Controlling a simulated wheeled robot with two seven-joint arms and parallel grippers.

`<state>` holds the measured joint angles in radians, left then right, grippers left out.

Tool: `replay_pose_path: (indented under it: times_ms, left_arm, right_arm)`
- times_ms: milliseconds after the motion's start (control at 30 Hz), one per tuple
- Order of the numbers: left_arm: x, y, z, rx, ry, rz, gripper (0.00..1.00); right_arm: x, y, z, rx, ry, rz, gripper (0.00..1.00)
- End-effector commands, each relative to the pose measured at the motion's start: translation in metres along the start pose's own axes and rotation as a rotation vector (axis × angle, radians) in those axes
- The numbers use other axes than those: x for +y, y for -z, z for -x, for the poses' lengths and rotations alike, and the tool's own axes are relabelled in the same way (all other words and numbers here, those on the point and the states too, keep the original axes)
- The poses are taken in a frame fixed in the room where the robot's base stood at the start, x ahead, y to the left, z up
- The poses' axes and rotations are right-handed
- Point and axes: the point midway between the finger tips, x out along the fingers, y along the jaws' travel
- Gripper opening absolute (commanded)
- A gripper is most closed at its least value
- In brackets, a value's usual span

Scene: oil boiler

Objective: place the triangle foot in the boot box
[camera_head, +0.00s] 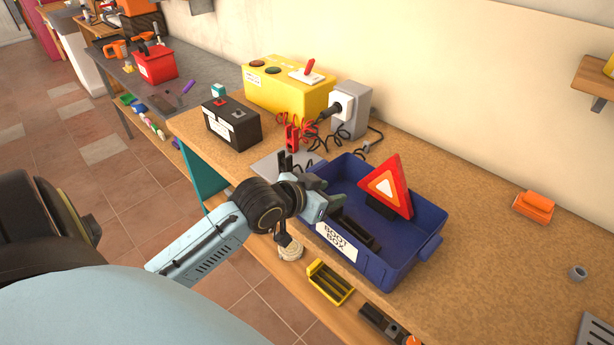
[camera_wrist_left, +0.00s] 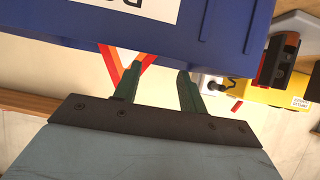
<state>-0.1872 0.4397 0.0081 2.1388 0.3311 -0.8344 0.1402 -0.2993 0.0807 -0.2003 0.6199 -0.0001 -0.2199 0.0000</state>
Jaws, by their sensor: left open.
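The blue boot box (camera_head: 415,262) sits on the workbench, its white label facing the front; its wall and part of the label also fill the top of the left wrist view (camera_wrist_left: 205,30). A red and white warning triangle (camera_head: 388,187) stands tilted at the box's back side, with a dark piece at its base. A long black piece (camera_head: 358,234) lies inside the box; I cannot tell whether it is the triangle foot. My left gripper (camera_head: 328,204) is open by the box's left end. Its fingers (camera_wrist_left: 156,87) show nothing held between them. The right gripper is out of view.
A black battery (camera_head: 232,124), a yellow unit (camera_head: 285,92) and a grey socket box (camera_head: 352,112) with cables stand behind. A yellow tray (camera_head: 331,284) sits below the bench's front edge. An orange object (camera_head: 534,206) lies right; the bench between is clear.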

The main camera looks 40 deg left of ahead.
Motion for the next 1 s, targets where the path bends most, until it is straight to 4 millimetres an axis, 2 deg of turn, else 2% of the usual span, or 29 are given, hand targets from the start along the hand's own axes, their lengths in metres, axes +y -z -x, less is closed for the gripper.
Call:
replay_pose_path:
  times_ms: [33, 200, 400, 600, 1000]
  left_arm:
    - [0.000, 0.000, 0.014, -0.003, 0.000, -0.003, 0.42]
    - [0.000, -0.001, 0.049, -0.004, 0.000, -0.002, 0.42]
    - [0.000, -0.001, 0.075, -0.003, 0.001, -0.001, 0.42]
    - [0.000, 0.000, 0.084, -0.002, 0.000, 0.000, 0.42]
    - [0.000, 0.000, 0.084, -0.001, 0.000, -0.001, 0.42]
  right_arm:
    - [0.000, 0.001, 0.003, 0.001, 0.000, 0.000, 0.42]
    - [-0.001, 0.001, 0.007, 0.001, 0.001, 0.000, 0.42]
    - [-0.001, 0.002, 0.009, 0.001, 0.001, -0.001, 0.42]
    - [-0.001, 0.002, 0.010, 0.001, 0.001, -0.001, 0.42]
    - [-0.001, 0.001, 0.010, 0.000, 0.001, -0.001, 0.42]
